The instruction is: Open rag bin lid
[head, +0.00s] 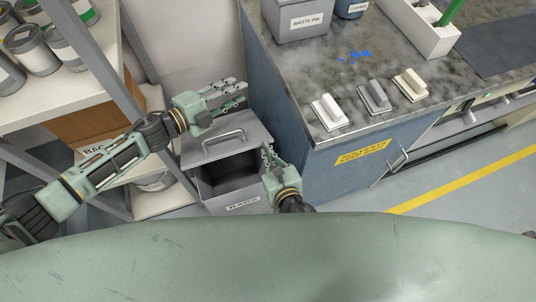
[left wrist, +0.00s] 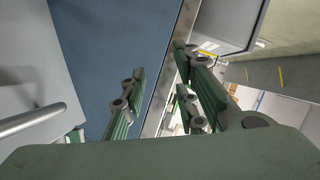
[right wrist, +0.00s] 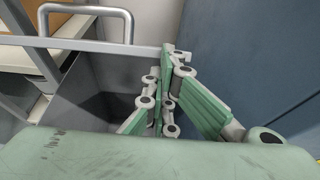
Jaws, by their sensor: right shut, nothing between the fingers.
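The grey rag bin (head: 243,204) stands on the floor beside the blue cabinet. Its lid (head: 245,132) with a bar handle (head: 222,136) is raised toward the back, and the dark interior (head: 228,172) shows. The handle also shows in the right wrist view (right wrist: 85,14). My left gripper (head: 242,92) is open and empty, above and behind the lid; its spread fingers (left wrist: 160,100) show in the left wrist view. My right gripper (head: 267,151) is shut and empty at the right side of the bin opening; its fingers (right wrist: 166,90) are close together.
The blue cabinet (head: 285,130) closes off the right side of the bin. Its countertop (head: 385,65) holds a waste ink container (head: 302,22) and several scrapers. A shelf with cans (head: 37,52) stands at the left. Floor (head: 450,185) at the right is open.

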